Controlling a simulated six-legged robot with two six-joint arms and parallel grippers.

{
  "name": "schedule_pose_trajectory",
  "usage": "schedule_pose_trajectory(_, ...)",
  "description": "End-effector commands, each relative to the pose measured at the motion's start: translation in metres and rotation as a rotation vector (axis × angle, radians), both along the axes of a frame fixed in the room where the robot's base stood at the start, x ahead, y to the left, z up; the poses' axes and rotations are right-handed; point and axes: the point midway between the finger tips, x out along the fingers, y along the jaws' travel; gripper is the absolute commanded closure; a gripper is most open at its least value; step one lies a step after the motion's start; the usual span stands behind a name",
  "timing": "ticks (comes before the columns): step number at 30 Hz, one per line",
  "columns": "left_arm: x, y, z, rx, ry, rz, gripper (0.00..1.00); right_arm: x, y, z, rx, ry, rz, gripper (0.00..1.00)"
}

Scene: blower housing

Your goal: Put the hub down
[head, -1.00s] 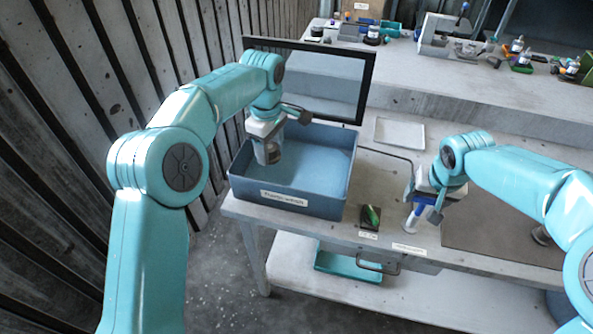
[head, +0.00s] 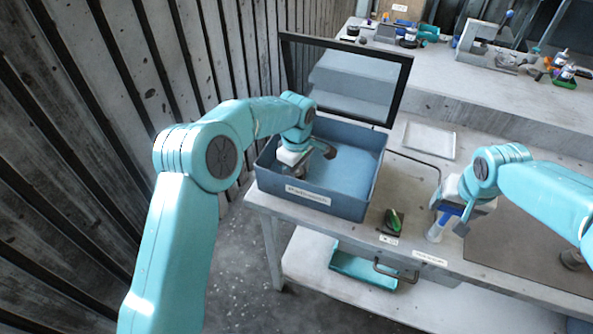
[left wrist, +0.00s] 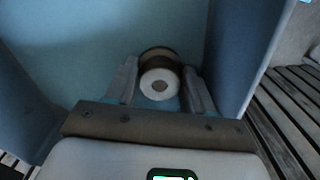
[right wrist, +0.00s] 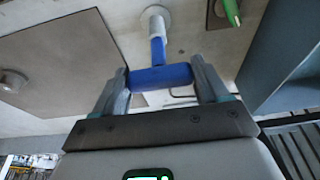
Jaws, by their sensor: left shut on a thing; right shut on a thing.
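The hub (left wrist: 160,84) is a short round piece with a pale ring face, a dark centre and a brownish rim. My left gripper (left wrist: 160,92) is shut on it, one finger at each side. In the head view my left gripper (head: 297,172) is down inside the blue bin (head: 325,200), near its left end; the hub is hidden there. Whether the hub touches the bin floor I cannot tell. My right gripper (right wrist: 162,80) is shut on the blue handle of a tool (right wrist: 157,50) with a white round end, over the bench.
A black-framed panel (head: 397,100) stands behind the bin. A white tray (head: 430,141), a green-and-black item (head: 393,222) and a dark mat (head: 525,240) lie on the bench. Tools and bottles stand on the back shelf. Much of the bin floor is bare.

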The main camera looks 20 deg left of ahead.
Motion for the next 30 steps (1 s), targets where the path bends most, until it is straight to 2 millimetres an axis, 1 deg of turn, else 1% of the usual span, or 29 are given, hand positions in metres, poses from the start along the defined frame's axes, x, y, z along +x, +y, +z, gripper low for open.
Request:
schedule_pose_trajectory(2, 0.0, 0.0, -0.003, 0.0, 0.001, 0.0, 0.81, 0.0, 0.0, 0.0, 0.001, 0.0, -0.001, 0.56)
schedule_pose_trajectory(3, 0.0, 0.0, -0.003, 0.0, 0.001, 0.0, 0.41, 0.0, 0.0, 0.0, 0.001, 0.0, -0.001, 0.56)
schedule_pose_trajectory(4, 0.0, 0.0, -0.003, 0.0, 0.001, 0.0, 0.37, 0.0, 0.0, 0.0, 0.001, 0.0, -0.001, 0.56)
schedule_pose_trajectory(12, 0.0, 0.0, -0.002, 0.0, 0.0, 0.0, 0.37, 0.0, 0.0, 0.0, 0.001, 0.0, -0.001, 0.56)
schedule_pose_trajectory(14, 0.0, 0.0, 0.001, 0.0, -0.001, 0.0, 0.37, 0.0, 0.0, 0.0, 0.001, 0.0, -0.001, 0.56)
schedule_pose_trajectory(16, 0.001, 0.0, 0.008, 0.0, -0.003, 0.0, 0.37, 0.0, 0.0, 0.0, 0.001, 0.0, 0.0, 0.56)
schedule_pose_trajectory(20, 0.001, 0.0, 0.035, 0.0, -0.005, 0.001, 0.37, 0.0, 0.0, 0.0, 0.001, 0.0, 0.0, 0.56)
schedule_pose_trajectory(24, 0.001, 0.0, 0.068, 0.0, -0.005, -0.001, 0.37, 0.0, 0.0, 0.0, 0.001, 0.0, 0.0, 0.56)
schedule_pose_trajectory(27, 0.001, 0.0, 0.09, 0.0, -0.004, 0.001, 0.37, 0.0, 0.0, 0.0, 0.001, 0.0, 0.0, 0.56)
schedule_pose_trajectory(30, 0.001, 0.0, 0.105, -0.001, -0.003, 0.0, 0.37, 0.0, 0.0, 0.0, 0.001, 0.0, 0.0, 0.56)
